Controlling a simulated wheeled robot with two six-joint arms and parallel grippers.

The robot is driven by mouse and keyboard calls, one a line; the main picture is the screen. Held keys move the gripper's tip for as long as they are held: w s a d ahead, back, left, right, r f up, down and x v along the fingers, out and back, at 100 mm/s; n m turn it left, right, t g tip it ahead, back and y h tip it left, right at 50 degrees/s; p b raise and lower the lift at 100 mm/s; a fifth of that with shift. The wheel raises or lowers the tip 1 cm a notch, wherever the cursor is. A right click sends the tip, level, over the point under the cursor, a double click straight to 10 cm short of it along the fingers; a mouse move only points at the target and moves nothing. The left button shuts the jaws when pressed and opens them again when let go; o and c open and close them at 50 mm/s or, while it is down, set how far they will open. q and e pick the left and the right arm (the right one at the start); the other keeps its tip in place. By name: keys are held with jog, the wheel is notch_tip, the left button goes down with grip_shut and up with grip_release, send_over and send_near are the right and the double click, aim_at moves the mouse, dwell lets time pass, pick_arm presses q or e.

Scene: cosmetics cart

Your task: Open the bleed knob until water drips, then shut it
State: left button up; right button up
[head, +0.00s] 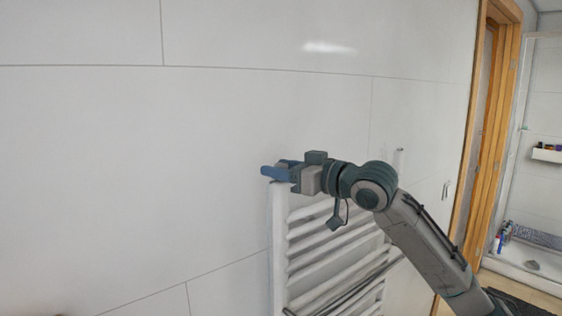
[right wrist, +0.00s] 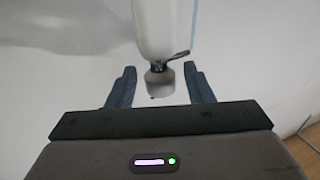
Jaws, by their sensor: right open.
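A white towel radiator (head: 279,240) stands against the tiled wall in the head view. My right gripper (head: 268,171) is at its upper left corner and hides the knob there. In the right wrist view, the radiator's white post (right wrist: 155,28) ends in a dark neck and a pale grey bleed knob (right wrist: 159,85). A small dark spout or lever (right wrist: 181,55) sticks out to the right of the neck. My right gripper (right wrist: 160,70) is open, with one finger on each side of the knob and a gap on both sides. No water drops show. My left gripper is out of view.
The white tiled wall (head: 130,150) is close behind the radiator and clear to the left. At the right are a wooden door frame (head: 490,130) and a shower area with bottles (head: 503,233) on its floor. Dark cables hang by my right arm.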

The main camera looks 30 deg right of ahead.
jog(key=shift+w+a, duration=0.1)
jog(key=shift+c, duration=0.5)
jog(key=c, duration=0.9)
jog(key=shift+o, duration=0.2)
jog(key=shift+a+r+m+t+h+p, duration=0.15)
jog(key=shift+m+t+h+p, duration=0.1)
jog(key=shift+m+h+p, duration=0.5)
jog(key=shift+d+r+m+t+h+p, duration=0.2)
jog(key=shift+m+h+p, duration=0.25)
jog(key=shift+h+p, duration=0.55)
jog(key=m+h+p, duration=0.1)
jog(key=m+h, duration=0.1)
jog(key=h, duration=0.1)
jog(key=shift+f+h+p, duration=0.15)
jog(key=shift+h+p, duration=0.1)
jog(key=shift+p, duration=0.15)
jog(key=shift+f+m+h, duration=0.1)
jog(key=shift+m+h, duration=0.8)
jog(key=shift+h, duration=0.2)
jog(key=shift+f+m+g+h, duration=0.1)
jog(key=shift+m+g+h, duration=0.15)
jog(key=shift+m+h, duration=0.75)
jog(key=shift+m+g+h, duration=0.8)
jog(key=shift+m+h, duration=0.15)
jog(key=shift+h, duration=0.7)
jog(key=shift+m+g+h, duration=0.8)
jog(key=shift+m+h, duration=0.15)
jog(key=shift+h, duration=0.7)
jog(key=shift+m, duration=0.3)
